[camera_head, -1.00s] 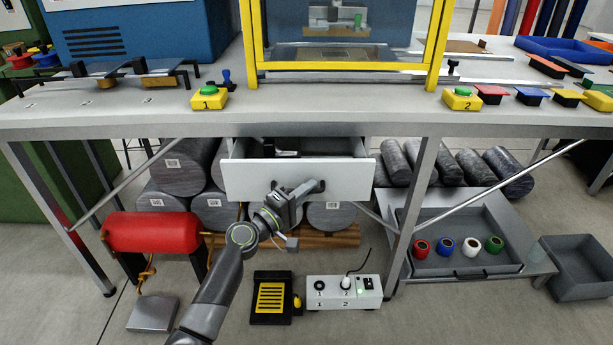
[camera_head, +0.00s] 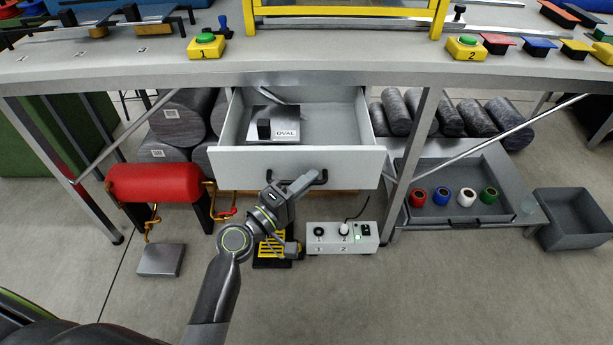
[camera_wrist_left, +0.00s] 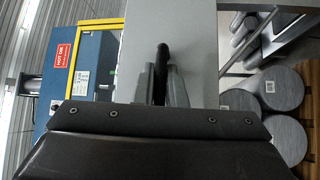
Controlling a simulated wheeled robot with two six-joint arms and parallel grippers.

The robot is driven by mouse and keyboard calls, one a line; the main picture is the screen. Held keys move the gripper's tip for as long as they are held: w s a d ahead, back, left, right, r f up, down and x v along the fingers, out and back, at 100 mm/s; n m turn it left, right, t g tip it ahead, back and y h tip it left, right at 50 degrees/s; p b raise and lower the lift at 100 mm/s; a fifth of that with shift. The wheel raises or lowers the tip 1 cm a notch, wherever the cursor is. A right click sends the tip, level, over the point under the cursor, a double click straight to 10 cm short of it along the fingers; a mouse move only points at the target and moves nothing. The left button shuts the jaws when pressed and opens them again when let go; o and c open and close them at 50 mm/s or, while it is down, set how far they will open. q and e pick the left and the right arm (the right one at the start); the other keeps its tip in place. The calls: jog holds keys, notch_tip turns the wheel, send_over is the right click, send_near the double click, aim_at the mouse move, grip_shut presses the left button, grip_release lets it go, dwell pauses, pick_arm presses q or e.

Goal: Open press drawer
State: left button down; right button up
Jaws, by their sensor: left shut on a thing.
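The white press drawer (camera_head: 245,165) under the workbench is pulled well out, and its inside shows. A dark block on a plate marked OVAL (camera_head: 272,126) lies in it. The drawer has a black handle (camera_head: 320,179) on its front. My left gripper (camera_head: 308,183) is shut on this handle, at the front panel. In the left wrist view the two fingers (camera_wrist_left: 163,86) sit either side of the black handle bar (camera_wrist_left: 161,62), against the pale drawer front (camera_wrist_left: 200,50). My right gripper is out of view.
A control box (camera_head: 342,238) and a yellow-black stand (camera_head: 272,250) are on the floor below my left gripper. A red cylinder (camera_head: 155,187) is at the left. A grey tray (camera_head: 450,209) with colored rolls and an empty grey bin (camera_head: 575,215) are at the right.

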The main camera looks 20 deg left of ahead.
pick_arm(q)
jog(key=c, duration=1.8)
grip_release()
jog(key=shift+o, duration=0.2)
